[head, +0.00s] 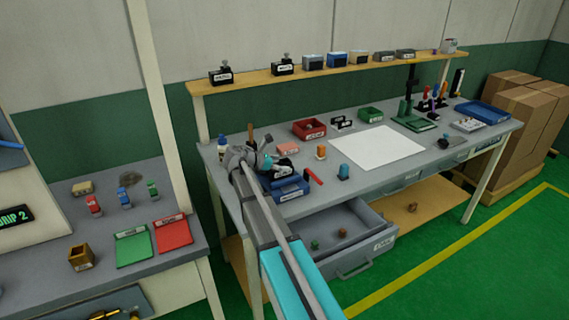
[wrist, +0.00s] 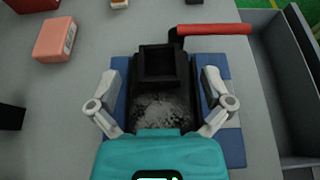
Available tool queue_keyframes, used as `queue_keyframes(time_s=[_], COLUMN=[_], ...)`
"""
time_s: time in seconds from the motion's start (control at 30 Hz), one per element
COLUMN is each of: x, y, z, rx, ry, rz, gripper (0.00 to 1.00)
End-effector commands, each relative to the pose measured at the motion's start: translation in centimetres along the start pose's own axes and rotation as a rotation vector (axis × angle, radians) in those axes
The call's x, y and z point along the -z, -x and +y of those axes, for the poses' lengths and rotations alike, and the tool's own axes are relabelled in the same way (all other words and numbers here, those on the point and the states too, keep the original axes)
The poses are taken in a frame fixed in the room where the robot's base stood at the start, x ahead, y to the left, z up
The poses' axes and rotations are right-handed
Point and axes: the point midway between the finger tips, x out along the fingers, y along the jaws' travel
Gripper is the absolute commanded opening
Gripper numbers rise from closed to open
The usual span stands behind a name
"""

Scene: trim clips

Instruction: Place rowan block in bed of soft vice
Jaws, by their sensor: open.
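The soft vice has a blue base (wrist: 232,138), with a label in the head view (head: 290,190), black jaw parts (wrist: 160,66) and a red handle (wrist: 214,29). My gripper (wrist: 160,106) is open over the vice, its two fingers on either side of the black part. A dark grey speckled surface (wrist: 160,110) lies between the fingers; I cannot tell whether it is the vice's bed or something in it. I cannot identify the rowan block for certain. A salmon-pink labelled block (wrist: 57,39) lies apart on the bench, also in the head view (head: 288,148).
An open grey drawer (head: 345,232) holding small blocks sticks out below the bench front. A shelf with labelled boxes runs along the back.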

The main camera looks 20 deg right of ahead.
Motion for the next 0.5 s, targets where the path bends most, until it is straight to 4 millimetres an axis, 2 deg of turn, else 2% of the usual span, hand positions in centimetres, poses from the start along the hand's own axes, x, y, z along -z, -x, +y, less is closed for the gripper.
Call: queue_keyframes(time_s=[0.5], x=[-0.3], y=[7.9], z=[0.0], rx=[-0.002], ry=[0.001], rz=[0.000], gripper=[1.00])
